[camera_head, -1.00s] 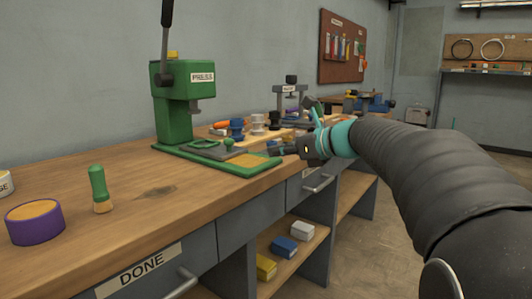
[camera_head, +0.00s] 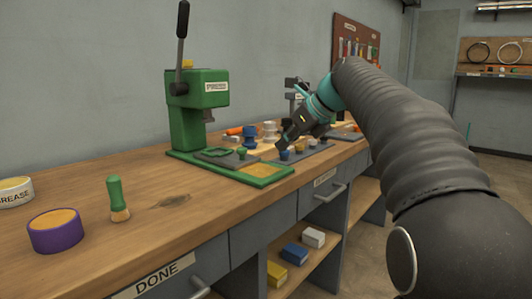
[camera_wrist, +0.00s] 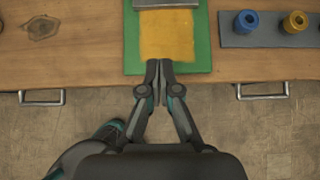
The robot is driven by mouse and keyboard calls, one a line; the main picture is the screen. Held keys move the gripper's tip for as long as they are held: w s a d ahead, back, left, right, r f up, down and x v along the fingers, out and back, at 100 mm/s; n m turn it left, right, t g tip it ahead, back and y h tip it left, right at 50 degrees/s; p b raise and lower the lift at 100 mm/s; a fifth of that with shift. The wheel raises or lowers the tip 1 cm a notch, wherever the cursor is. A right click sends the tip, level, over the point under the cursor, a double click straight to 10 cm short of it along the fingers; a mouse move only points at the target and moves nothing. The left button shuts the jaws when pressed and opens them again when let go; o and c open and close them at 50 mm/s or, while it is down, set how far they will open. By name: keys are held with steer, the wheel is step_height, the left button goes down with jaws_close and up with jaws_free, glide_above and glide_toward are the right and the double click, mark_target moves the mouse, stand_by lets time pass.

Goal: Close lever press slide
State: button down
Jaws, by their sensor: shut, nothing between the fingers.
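The green lever press (camera_head: 190,115) stands on the workbench with its black lever (camera_head: 181,40) upright. Its grey slide plate (camera_head: 213,156) carries a green ring and a small green knob, and lies on the green base out in front of the press head. A yellow pad (camera_head: 262,170) shows on the front of the base, and also in the wrist view (camera_wrist: 168,35), where the slide's grey edge (camera_wrist: 167,3) is at the top. My gripper (camera_head: 284,146) is shut and empty. In the wrist view its fingertips (camera_wrist: 160,65) are over the pad's near edge; contact cannot be told.
A grey holder (camera_head: 303,152) with small coloured pieces lies right of the press base. A purple tin (camera_head: 55,231), a green-handled brush (camera_head: 117,198) and a grease tin (camera_head: 16,191) stand at left. Drawer handles (camera_head: 332,192) stick out below the bench edge.

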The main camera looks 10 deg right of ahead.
mark_target(245, 167)
steer(key=b+x, duration=0.1)
steer(key=x, duration=0.8)
steer(key=shift+s+f, duration=0.1)
steer(key=shift+w+a+f, duration=0.1)
steer(key=shift+w+a, duration=1.05)
steer(key=shift+w, duration=0.05)
steer(key=shift+w+a, duration=0.35)
steer(key=shift+w, duration=0.1)
